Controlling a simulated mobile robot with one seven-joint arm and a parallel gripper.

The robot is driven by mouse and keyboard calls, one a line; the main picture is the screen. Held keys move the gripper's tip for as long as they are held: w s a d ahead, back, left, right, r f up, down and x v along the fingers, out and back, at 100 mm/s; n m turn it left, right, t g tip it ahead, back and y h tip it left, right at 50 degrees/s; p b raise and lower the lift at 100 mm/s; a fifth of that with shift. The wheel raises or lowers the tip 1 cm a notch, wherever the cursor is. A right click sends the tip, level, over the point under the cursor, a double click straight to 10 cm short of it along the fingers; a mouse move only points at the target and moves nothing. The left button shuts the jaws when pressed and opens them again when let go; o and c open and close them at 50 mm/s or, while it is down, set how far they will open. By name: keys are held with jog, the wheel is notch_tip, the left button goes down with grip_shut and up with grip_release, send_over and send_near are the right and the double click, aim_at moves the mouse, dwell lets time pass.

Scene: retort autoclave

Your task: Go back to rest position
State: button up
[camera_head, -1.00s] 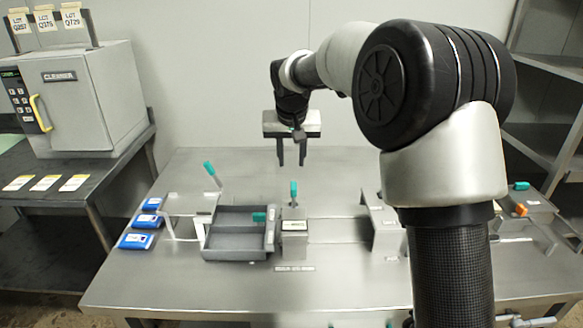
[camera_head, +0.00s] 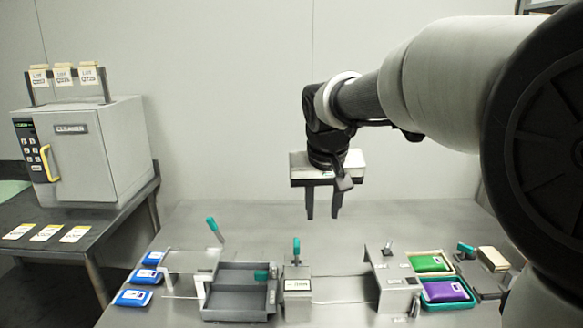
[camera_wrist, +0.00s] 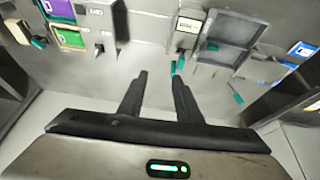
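My gripper (camera_head: 323,215) hangs in the air above the back part of the steel table (camera_head: 300,226), fingers pointing down, apart from everything. Its two fingers stand apart with nothing between them; they also show in the wrist view (camera_wrist: 160,75). My arm reaches in from the right and covers the right side of the head view.
A grey tray (camera_head: 240,290) and a teal-handled fixture (camera_head: 297,285) stand on the table. Blue packs (camera_head: 133,298) lie left; green (camera_head: 430,263) and purple (camera_head: 445,290) packs lie right. The cleaner machine (camera_head: 85,155) stands on a side table. The table's back is clear.

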jog(key=s+d+f, duration=0.2)
jog(key=s+d, duration=0.2)
jog(key=s, duration=0.8)
jog(key=s+d+f, duration=0.2)
jog(key=s+d, duration=0.1)
jog(key=s, duration=1)
notch_tip(320, 180, up, 20)
jog(key=p, duration=1.9)
jog(key=shift+d+t+p, duration=0.2)
jog(key=shift+t+p, duration=0.2)
